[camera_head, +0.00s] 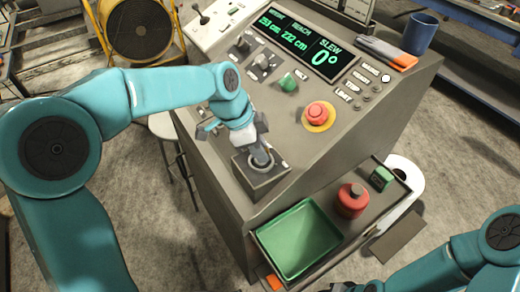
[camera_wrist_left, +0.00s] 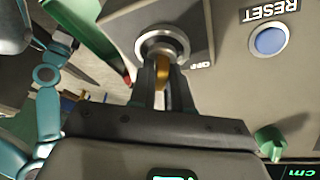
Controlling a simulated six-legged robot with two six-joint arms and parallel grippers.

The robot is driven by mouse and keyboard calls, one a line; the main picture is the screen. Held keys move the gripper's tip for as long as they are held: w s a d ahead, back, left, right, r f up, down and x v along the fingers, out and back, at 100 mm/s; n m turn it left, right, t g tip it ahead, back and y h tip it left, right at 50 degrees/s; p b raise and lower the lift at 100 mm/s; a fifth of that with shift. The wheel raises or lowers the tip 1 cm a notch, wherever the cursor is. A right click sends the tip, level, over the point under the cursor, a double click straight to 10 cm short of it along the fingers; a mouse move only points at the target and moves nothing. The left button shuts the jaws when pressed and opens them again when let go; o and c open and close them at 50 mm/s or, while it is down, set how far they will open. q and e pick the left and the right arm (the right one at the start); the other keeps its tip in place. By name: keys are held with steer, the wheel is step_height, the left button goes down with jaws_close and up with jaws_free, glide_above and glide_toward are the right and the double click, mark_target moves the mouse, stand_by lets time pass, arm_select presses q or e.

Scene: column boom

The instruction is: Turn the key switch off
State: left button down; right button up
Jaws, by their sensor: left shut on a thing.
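The key switch shows in the head view (camera_head: 261,160) as a round metal lock on a raised grey box at the near left of the console. In the left wrist view its silver ring (camera_wrist_left: 163,42) sits beside an "OFF" label, and a brass-coloured key (camera_wrist_left: 163,72) stands out from it. My left gripper (camera_head: 257,150) is over the lock. In the left wrist view its fingers (camera_wrist_left: 154,82) are shut on the key, which they partly hide. My right arm (camera_head: 470,255) shows at the lower right; its gripper is only partly in view at the bottom edge.
A red stop button (camera_head: 318,113) on a yellow disc and a green knob (camera_head: 288,83) stand on the console. A blue reset button (camera_wrist_left: 269,41) is near the lock. A green tray (camera_head: 283,265) and red round object (camera_head: 351,199) sit on the lower shelf. A blue mug (camera_head: 419,33) stands far right.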

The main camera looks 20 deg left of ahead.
arm_select(q)
steer(key=shift+s+f+n+t+y+b, duration=0.15)
steer(key=shift+n+t+y+b, duration=0.45)
steer(key=shift+n, duration=0.6)
steer(key=n+t+y+b, duration=0.1)
steer(key=n+b, duration=0.1)
steer(key=n, duration=0.3)
steer(key=shift+d+b, duration=0.1)
steer(key=shift+b, duration=0.2)
steer(key=n+y+b, duration=0.1)
steer(key=n+b, duration=0.1)
steer(key=n, duration=0.2)
steer(key=shift+n+t, duration=0.3)
steer(key=shift+t, duration=0.1)
steer(key=shift+n+y+b, duration=0.6)
steer(key=shift+n+b, duration=0.05)
steer(key=shift+n, duration=0.45)
steer(key=c, duration=1.2)
jaws_free()
steer(key=shift+o, duration=0.2)
